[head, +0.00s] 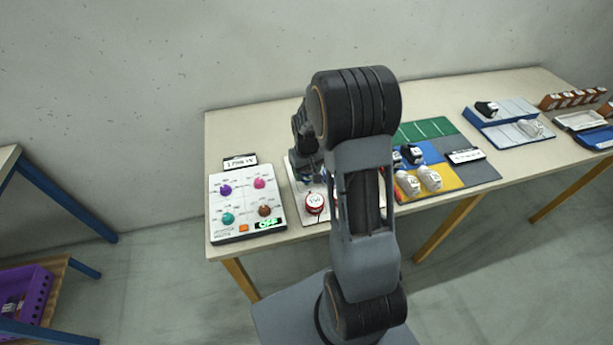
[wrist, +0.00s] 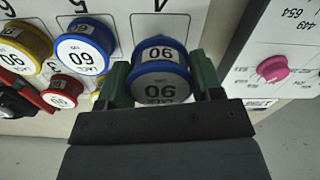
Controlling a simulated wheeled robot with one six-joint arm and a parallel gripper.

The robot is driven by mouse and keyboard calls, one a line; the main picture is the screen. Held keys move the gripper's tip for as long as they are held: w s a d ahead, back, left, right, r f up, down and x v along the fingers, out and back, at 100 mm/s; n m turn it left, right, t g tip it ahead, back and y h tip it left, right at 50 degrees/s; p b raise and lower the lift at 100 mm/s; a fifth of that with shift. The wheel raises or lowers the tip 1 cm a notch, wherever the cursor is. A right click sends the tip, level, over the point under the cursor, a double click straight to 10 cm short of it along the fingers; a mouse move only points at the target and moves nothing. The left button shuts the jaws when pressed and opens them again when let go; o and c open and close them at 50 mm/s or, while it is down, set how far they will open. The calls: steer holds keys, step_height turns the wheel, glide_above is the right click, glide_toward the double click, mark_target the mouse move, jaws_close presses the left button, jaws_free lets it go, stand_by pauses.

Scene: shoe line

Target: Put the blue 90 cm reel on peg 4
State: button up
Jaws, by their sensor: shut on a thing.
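A blue reel marked 90 (wrist: 160,88) shows in the wrist view, its face towards the camera. My gripper (wrist: 164,82) is shut on it, with one dark green finger on each side. The reel is in front of the white board, right by the upside-down printed number 4 (wrist: 158,5). Peg 4 itself is hidden behind the reel, so I cannot tell whether the reel is around it. In the head view my arm hides most of the gripper and the reel.
A blue 60 reel (wrist: 81,54), a yellow reel (wrist: 20,58) and a red reel (wrist: 62,92) are to the left in the wrist view. Coloured mats (head: 425,131) lie to the right.

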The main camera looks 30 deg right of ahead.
steer(key=shift+w+f, duration=0.1)
steer(key=shift+f, duration=1.55)
steer(key=shift+f, duration=0.1)
steer(key=shift+f+b, duration=0.4)
steer(key=shift+b, duration=0.05)
steer(key=o, duration=0.7)
steer(key=shift+c, duration=0.2)
step_height(320, 180, up, 12)
steer(key=shift+r, duration=0.1)
step_height(320, 180, up, 4)
glide_above(306, 179)
steer(key=s+a+r+t, duration=0.2)
steer(key=s+a+r, duration=0.1)
steer(key=s, duration=0.3)
steer(key=s+a+r+t, duration=0.2)
steer(key=s+a+r, duration=0.1)
steer(key=s+a, duration=0.2)
steer(key=shift+s, duration=1.25)
